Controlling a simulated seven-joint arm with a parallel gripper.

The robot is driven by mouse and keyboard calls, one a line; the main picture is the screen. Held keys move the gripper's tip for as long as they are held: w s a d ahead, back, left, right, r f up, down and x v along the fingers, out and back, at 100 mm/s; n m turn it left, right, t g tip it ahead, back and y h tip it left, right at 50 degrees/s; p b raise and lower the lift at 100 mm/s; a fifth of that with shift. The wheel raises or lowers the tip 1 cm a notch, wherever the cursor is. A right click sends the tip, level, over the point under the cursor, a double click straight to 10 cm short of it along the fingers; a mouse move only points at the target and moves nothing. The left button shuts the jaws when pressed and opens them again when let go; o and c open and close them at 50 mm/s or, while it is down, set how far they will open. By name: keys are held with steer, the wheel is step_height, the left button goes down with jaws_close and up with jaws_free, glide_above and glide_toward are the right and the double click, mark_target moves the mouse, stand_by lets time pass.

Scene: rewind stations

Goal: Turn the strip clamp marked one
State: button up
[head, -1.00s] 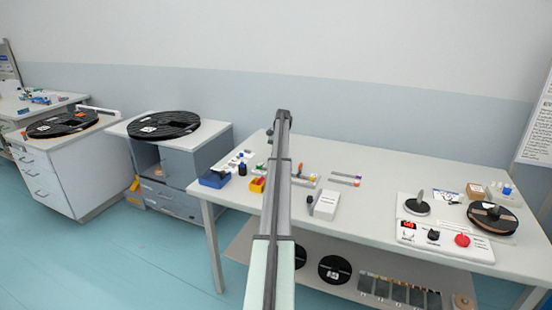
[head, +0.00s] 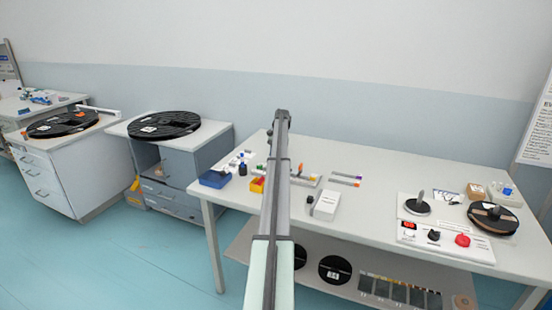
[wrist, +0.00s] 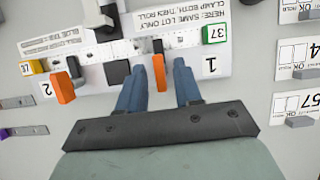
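The strip clamp marked one is in the wrist view, left of the white plate with the printed 1 (wrist: 210,67). Its orange lever (wrist: 159,72) points down the picture from a dark pivot. My gripper (wrist: 160,70) is open, one blue finger on each side of this lever, with gaps visible. A second orange lever (wrist: 64,88) stands at the left, by the mark 2 (wrist: 46,88). In the head view my own arm covers part of the pale strip fixture (head: 305,180), and the gripper cannot be made out.
A dark block (wrist: 117,72) sits between the two levers. On the table are a white box (head: 326,206), a blue bin (head: 214,179) and a control panel with a red button (head: 462,240).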

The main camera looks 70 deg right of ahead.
stand_by(0.4)
